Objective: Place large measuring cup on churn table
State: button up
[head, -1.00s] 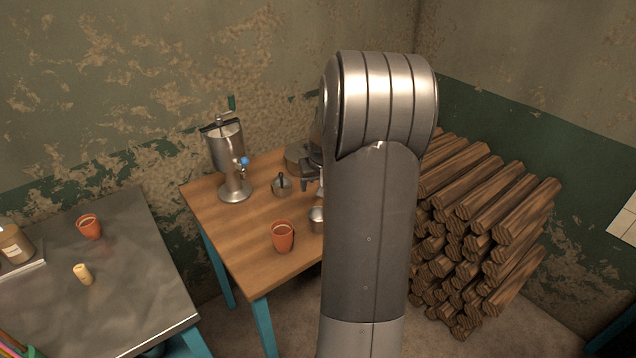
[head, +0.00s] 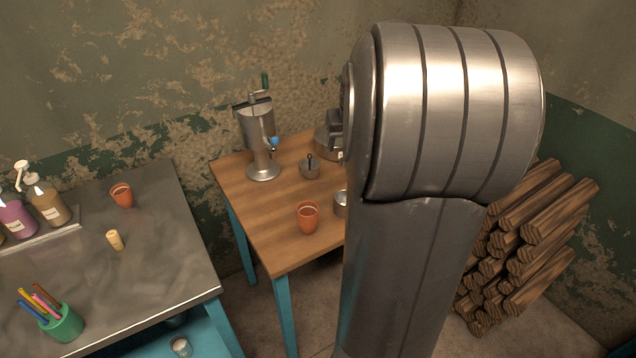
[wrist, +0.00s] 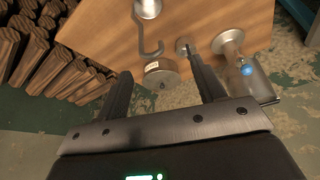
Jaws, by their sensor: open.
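A metal cup (head: 340,204), which looks like the large measuring cup, stands on the wooden churn table (head: 262,212). My arm partly covers it in the head view. In the wrist view the cup (wrist: 148,8) is cut by the top edge, and a long hooked handle (wrist: 141,40) seems to rise from it. The metal churn (head: 256,130) stands at the table's back left. My gripper (wrist: 158,62) is open, with nothing seen held between its fingers. A dark part of my gripper (head: 335,128) shows over the table's back, mostly hidden by my arm.
A smaller cup with an upright handle (head: 309,168), an orange clay cup (head: 307,217) and a round metal pot (head: 327,143) are on the churn table. Stacked logs (head: 525,250) lie to the right. A grey table (head: 165,265) with bottles and pens stands left.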

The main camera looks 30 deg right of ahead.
jog(key=s+a+r+n, duration=0.1)
jog(key=s+a+r, duration=0.1)
jog(key=a, duration=0.4)
jog(key=s+a+r, duration=0.2)
jog(key=a, duration=0.4)
jog(key=s+a+f+n+t+y, duration=0.1)
jog(key=s+a+n, duration=0.2)
jog(key=s+a, duration=1.3)
jog(key=shift+y, duration=0.4)
